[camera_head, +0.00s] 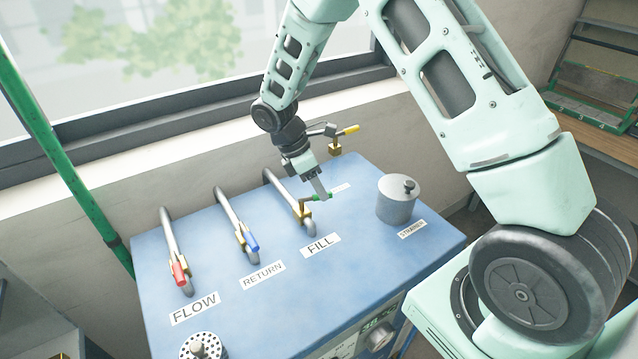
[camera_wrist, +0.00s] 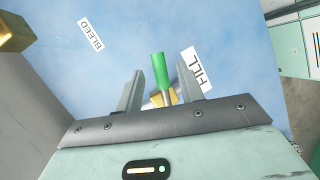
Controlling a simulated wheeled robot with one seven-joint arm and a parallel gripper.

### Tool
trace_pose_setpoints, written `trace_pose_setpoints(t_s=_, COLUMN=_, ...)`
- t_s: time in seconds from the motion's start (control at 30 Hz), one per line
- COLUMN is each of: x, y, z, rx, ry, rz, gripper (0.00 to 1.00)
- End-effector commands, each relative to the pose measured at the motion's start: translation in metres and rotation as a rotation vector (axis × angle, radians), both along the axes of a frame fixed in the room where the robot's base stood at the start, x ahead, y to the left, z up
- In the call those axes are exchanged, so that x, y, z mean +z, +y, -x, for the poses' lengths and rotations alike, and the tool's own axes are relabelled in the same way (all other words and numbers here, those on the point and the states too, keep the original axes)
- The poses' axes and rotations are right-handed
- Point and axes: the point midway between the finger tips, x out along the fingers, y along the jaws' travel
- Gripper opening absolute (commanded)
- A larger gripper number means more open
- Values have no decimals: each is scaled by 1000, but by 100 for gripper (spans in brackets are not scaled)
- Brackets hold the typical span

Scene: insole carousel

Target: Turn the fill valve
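The fill valve is a brass body (camera_head: 304,211) with a green handle (camera_head: 309,198), on the grey pipe behind the FILL label (camera_head: 321,245). The handle sticks out to the right, across the pipe. My gripper (camera_head: 322,192) reaches down over the handle. In the wrist view the green handle (camera_wrist: 160,70) stands between the two fingers of my gripper (camera_wrist: 162,64), with a visible gap on each side. My gripper is open and holds nothing. Part of the brass body (camera_wrist: 165,98) is hidden behind my gripper there.
The return valve's blue handle (camera_head: 252,242) and the flow valve's red handle (camera_head: 179,274) are to the left. A yellow-handled valve (camera_head: 349,130) is behind my gripper. A grey strainer pot (camera_head: 397,200) stands to the right. The front of the blue top (camera_head: 270,310) is mostly clear.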

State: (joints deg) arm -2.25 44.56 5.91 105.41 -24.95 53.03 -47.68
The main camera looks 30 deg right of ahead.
Motion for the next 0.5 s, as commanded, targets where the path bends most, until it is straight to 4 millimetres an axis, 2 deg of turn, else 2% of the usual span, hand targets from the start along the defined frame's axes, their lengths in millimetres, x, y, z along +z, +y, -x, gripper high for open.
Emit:
trace_pose_setpoints(t_s=0.13, x=-7, y=-2, z=3, rx=1, ry=1, rz=-1, gripper=38)
trace_pose_setpoints(t_s=0.4, x=-8, y=-3, z=3, rx=0, ry=0, rz=-1, gripper=38)
trace_pose_setpoints(t_s=0.43, x=-8, y=-3, z=3, rx=0, ry=0, rz=-1, gripper=32)
trace_pose_setpoints(t_s=0.5, x=-8, y=-3, z=3, rx=0, ry=0, rz=-1, gripper=13)
